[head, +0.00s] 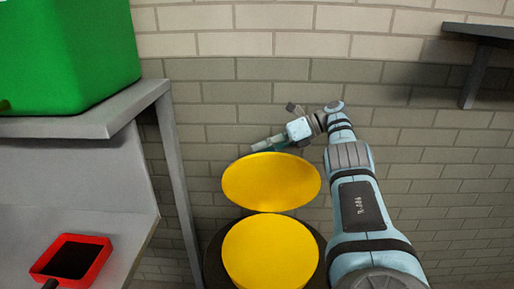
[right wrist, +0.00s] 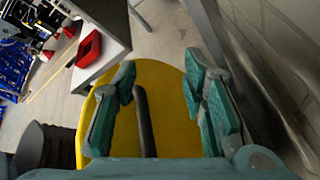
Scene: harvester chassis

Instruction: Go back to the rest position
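My right arm reaches up from the bottom right of the head view. Its gripper (head: 264,144) is near the brick wall, just above the upper yellow disc (head: 271,181). In the right wrist view the teal fingers of this gripper (right wrist: 160,80) are spread apart. A dark bar (right wrist: 145,120) shows between them, nearer the left finger; I cannot tell whether it touches. The yellow disc (right wrist: 168,90) lies beyond the fingers. My left gripper is not in view.
A second yellow round surface (head: 270,252) sits below the upper disc, with a dark round rim around it. A grey table (head: 90,125) at left bears a green box (head: 65,50). A red tray (head: 88,262) lies lower left. A dark shelf (head: 482,32) juts from the right wall.

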